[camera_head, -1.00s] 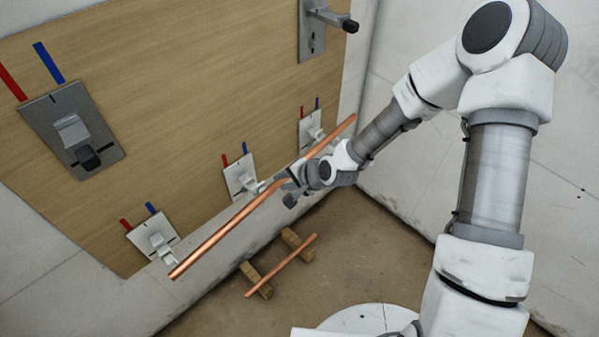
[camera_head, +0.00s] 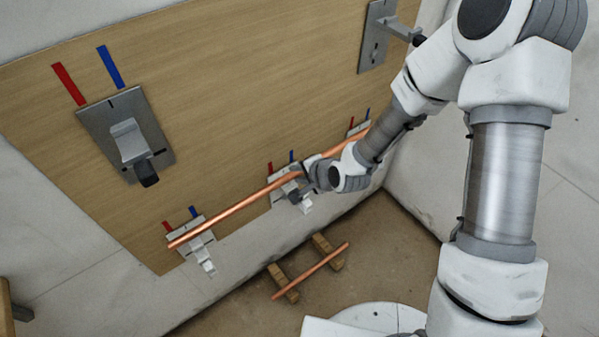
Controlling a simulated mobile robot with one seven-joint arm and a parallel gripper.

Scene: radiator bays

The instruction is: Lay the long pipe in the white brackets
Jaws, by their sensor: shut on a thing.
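The long copper pipe (camera_head: 232,210) is held slanting across the front of the wooden board, its left end lower in the picture. My gripper (camera_head: 301,173) is shut on it near its middle. Three white brackets stand in a row along the board's lower edge: the left one (camera_head: 207,264), the middle one (camera_head: 303,204) and the right one, mostly hidden behind the pipe and my arm. The pipe passes in front of the left and middle bracket plates, above their arms in the picture. I cannot tell whether it touches them.
A shorter copper pipe (camera_head: 318,268) lies on two wooden blocks (camera_head: 283,283) on the floor. Grey plates with larger brackets are on the board at upper left (camera_head: 130,140) and upper right (camera_head: 375,40). Red and blue marks sit above the plates. A wooden object (camera_head: 5,312) shows at lower left.

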